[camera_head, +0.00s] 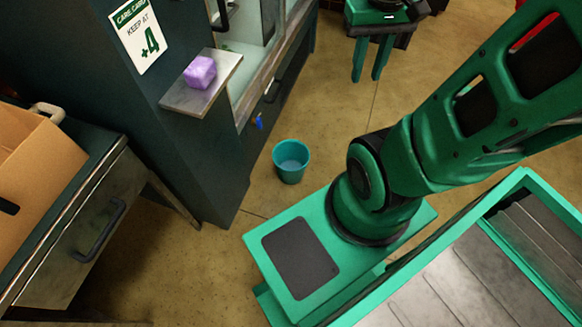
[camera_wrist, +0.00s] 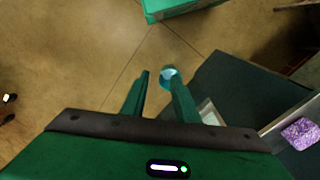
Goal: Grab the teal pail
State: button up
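The teal pail (camera_head: 291,162) stands upright on the tan floor in the head view, between the dark cabinet and my green base. Its open top shows a paler blue inside. In the wrist view the pail (camera_wrist: 168,73) looks small and far off, just past the tip of the right finger, which seems to cover part of it. My gripper (camera_wrist: 159,80) shows in the wrist view with its two green fingers apart and nothing between them. It is well above the pail and not touching it.
A purple block (camera_head: 200,72) sits on a small metal shelf (camera_head: 222,84) jutting from the dark cabinet (camera_head: 190,140), near the pail. A drawer table (camera_head: 75,240) with a cardboard box (camera_head: 35,160) stands at left. Floor beyond the pail is clear.

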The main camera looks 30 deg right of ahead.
jog(key=w+d+f+n+h, duration=0.1)
jog(key=w+d+f+n, duration=0.25)
jog(key=w+f, duration=0.4)
jog(key=w+d+f+n, duration=0.2)
jog(key=w+f+n, duration=0.2)
jog(key=w, duration=0.7)
jog(key=w+d+f+n, duration=0.1)
jog(key=w+f+n, duration=0.3)
jog(key=f, duration=0.5)
jog(key=w+d+f+n, duration=0.1)
jog(key=w+f+n, duration=0.1)
jog(key=w+f, duration=0.5)
jog(key=n+t, duration=0.2)
jog(key=n, duration=0.9)
send_over(302, 173)
jog(key=s+a, duration=0.1)
jog(key=s+a+x, duration=0.1)
jog(key=s+x, duration=0.1)
jog(key=x, duration=1.4)
jog(key=s+a+f+x, duration=0.1)
jog(key=s+a+x, duration=0.1)
jog(key=x, duration=1.4)
jog(key=s+a+f+x, duration=0.1)
jog(key=s+x, duration=0.3)
jog(key=x, duration=1.2)
jog(key=shift+s+a, duration=0.25)
jog(key=shift+a, duration=0.35)
jog(key=shift+x, duration=3.05)
jog(key=shift+d, duration=0.15)
jog(key=shift+c, duration=0.3)
